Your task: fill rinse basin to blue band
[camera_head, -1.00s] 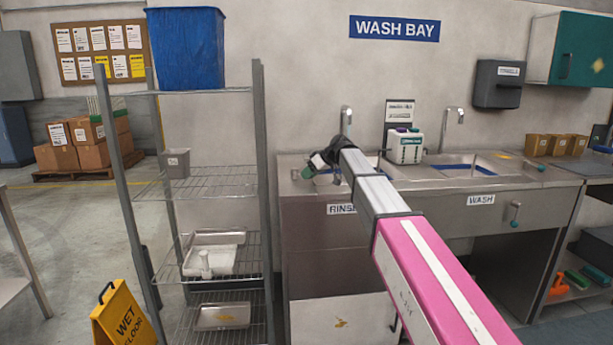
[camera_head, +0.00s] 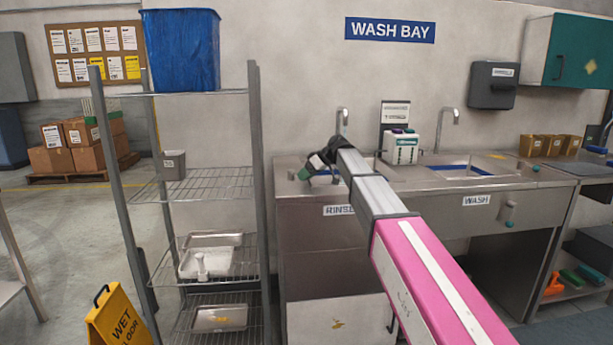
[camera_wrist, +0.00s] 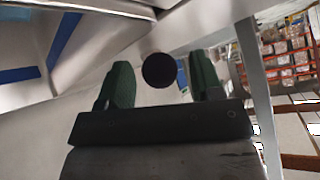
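The rinse basin (camera_head: 290,162) is set in the left part of the steel counter, above the RINSE label (camera_head: 339,210). My arm hides much of its opening, so its water level cannot be told. A tap (camera_head: 343,120) stands behind it. My gripper (camera_head: 306,172) is over the basin's left front part, with dark green fingertips. In the wrist view, the two green fingers of my gripper (camera_wrist: 159,85) are apart. A dark round knob-like thing (camera_wrist: 159,71) shows between them, with a gap on each side. Blue bands (camera_wrist: 65,32) on pale walls show at upper left.
The wash basin (camera_head: 497,180) with its blue band and tap (camera_head: 448,130) is to the right. A white bottle pack (camera_head: 404,147) stands between the basins. A wire rack (camera_head: 205,185) stands close on the left, and a yellow wet-floor sign (camera_head: 118,318) before it.

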